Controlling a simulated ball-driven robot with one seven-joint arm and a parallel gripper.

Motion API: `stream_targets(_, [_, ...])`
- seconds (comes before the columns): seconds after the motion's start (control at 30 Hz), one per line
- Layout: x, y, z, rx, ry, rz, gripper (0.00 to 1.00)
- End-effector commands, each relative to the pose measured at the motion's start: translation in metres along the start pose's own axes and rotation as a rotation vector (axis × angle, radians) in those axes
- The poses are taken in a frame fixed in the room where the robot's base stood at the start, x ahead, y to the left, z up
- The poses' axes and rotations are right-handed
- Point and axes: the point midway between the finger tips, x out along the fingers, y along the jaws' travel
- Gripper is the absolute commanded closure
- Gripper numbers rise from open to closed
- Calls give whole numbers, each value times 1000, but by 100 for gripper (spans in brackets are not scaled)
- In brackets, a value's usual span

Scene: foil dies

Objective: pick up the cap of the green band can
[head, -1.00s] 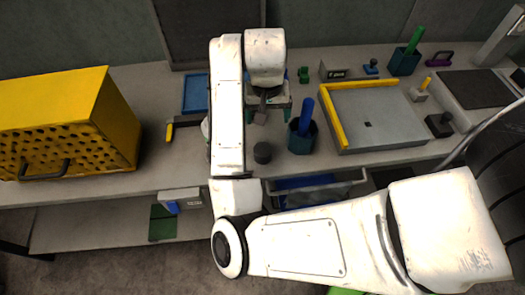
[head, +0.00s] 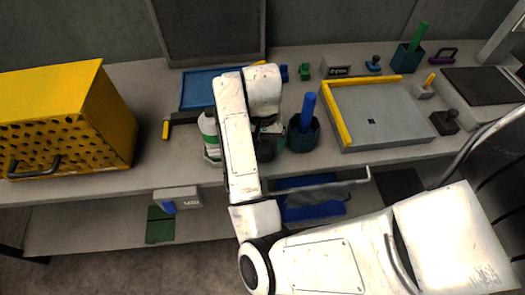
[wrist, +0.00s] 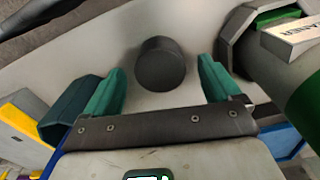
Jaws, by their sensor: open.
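The cap is a dark grey round cylinder (wrist: 160,62), seen in the wrist view on the pale worktop. My gripper (wrist: 160,74) is open, with one teal finger on each side of the cap and a gap on both sides. In the head view my gripper (head: 270,136) is over the front part of the bench, and my arm and gripper largely hide the cap. The green band can (head: 209,130), white with a green band, stands just left of my arm. In the wrist view it looms at the right (wrist: 300,95).
A dark teal cup (head: 303,135) with a blue handle stands close to the right of my gripper; it shows at the left in the wrist view (wrist: 70,105). A grey tray with yellow edges (head: 385,115) lies farther right. A perforated yellow box (head: 70,120) stands left.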

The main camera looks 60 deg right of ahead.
Motion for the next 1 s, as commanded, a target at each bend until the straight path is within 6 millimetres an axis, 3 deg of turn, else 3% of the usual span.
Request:
stream_targets(0.13, [15, -1, 0, -2, -1, 0, 10])
stream_targets(0.4, [17, -1, 0, -1, -1, -2, 10])
stream_targets(1.0, [17, -1, 0, 0, -1, -2, 66])
